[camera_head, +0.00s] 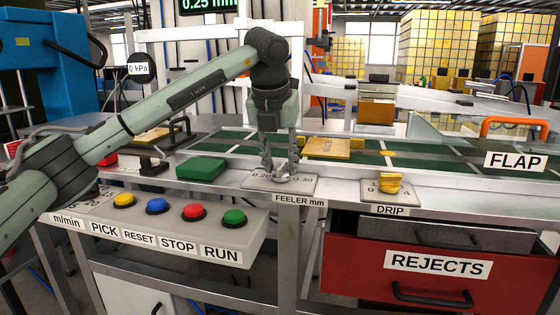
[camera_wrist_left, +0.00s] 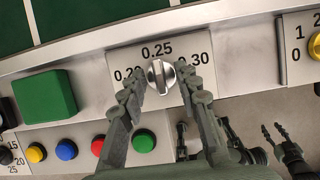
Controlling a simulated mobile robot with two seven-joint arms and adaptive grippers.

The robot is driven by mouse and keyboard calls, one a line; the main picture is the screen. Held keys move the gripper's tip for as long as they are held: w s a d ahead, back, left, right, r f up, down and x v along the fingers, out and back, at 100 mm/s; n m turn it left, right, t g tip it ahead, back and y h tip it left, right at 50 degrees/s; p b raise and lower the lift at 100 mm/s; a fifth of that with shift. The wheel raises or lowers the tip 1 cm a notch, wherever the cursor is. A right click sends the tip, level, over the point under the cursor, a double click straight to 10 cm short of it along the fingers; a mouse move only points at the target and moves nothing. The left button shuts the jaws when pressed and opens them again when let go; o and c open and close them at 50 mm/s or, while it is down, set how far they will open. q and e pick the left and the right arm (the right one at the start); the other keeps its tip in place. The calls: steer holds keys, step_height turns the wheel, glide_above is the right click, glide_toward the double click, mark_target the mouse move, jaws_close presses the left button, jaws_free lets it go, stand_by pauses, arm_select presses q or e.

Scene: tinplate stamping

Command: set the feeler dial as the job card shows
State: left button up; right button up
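The feeler dial (camera_wrist_left: 161,76) is a round metal knob with a raised bar on a plate marked 0.20, 0.25 and 0.30. In the left wrist view its bar stands nearly upright, toward 0.25. My left gripper (camera_wrist_left: 161,72) has its fingers on either side of the knob, with small gaps showing. In the head view the left gripper (camera_head: 280,172) points down over the dial plate (camera_head: 252,183), partly hiding the dial. A green display (camera_head: 208,4) reads 0.25 mm. My right gripper (camera_wrist_left: 273,130) shows low in the left wrist view, fingers apart and empty. I cannot make out a job card.
A green block (camera_head: 201,168) sits left of the dial. Several coloured push buttons (camera_head: 194,211) line the front panel. A yellow DRIP knob (camera_head: 389,183) is to the right, above the red REJECTS drawer (camera_head: 440,272). The green conveyor (camera_head: 375,160) runs behind.

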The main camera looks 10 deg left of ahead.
arm_select(q)
steer(key=v, duration=1.2)
steer(key=shift+r, duration=0.1)
